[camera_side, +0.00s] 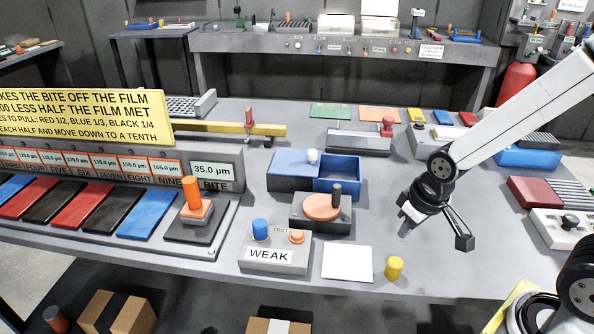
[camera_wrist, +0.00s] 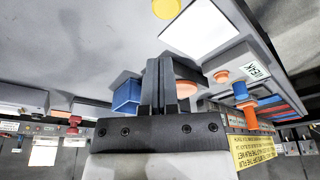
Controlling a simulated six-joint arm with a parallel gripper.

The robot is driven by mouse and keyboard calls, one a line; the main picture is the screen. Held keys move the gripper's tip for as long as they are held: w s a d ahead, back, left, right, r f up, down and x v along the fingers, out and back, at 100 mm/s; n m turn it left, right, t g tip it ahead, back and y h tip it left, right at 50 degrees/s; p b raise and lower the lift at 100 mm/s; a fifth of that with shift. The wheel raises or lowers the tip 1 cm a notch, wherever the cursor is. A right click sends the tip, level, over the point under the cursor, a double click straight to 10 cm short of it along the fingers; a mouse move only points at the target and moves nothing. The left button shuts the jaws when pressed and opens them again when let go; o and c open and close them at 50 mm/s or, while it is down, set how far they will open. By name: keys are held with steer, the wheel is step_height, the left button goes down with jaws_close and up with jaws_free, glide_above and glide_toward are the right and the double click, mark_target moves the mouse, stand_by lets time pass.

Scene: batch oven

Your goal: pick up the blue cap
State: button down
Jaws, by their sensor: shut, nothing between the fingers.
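The blue cap (camera_side: 261,229) stands upright on the grey box labelled WEAK (camera_side: 274,256), left of a smaller orange knob (camera_side: 297,237). In the wrist view the blue cap (camera_wrist: 240,91) shows right of my fingers, with an orange peg behind it. My gripper (camera_side: 407,228) is over the right part of the bench, well to the right of the cap and apart from it. In the wrist view my gripper (camera_wrist: 160,62) has its two fingers together with nothing between them.
Between cap and gripper stand a dark block with an orange disc (camera_side: 322,206) and upright handle, and a blue box (camera_side: 338,177). A white card (camera_side: 347,263) and yellow cylinder (camera_side: 394,268) are near the front edge. An orange peg (camera_side: 191,192) stands left of the cap.

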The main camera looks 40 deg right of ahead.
steer(key=shift+c, duration=0.7)
jaws_free()
steer(key=shift+w, duration=0.1)
steer(key=w+a+f+t+y, duration=0.15)
steer(key=w+a+t, duration=0.35)
steer(key=w+a, duration=0.55)
steer(key=t+h, duration=0.2)
steer(key=t, duration=0.3)
glide_toward(261, 224)
steer(key=shift+w+d+f+y, duration=0.25)
steer(key=shift+w+d+f, duration=0.2)
steer(key=shift+d+f, duration=0.15)
steer(key=shift+a+m+t+h, duration=0.3)
steer(key=shift+a+t+h, duration=0.1)
steer(key=shift+a+t, duration=0.15)
steer(key=shift+x, duration=1.35)
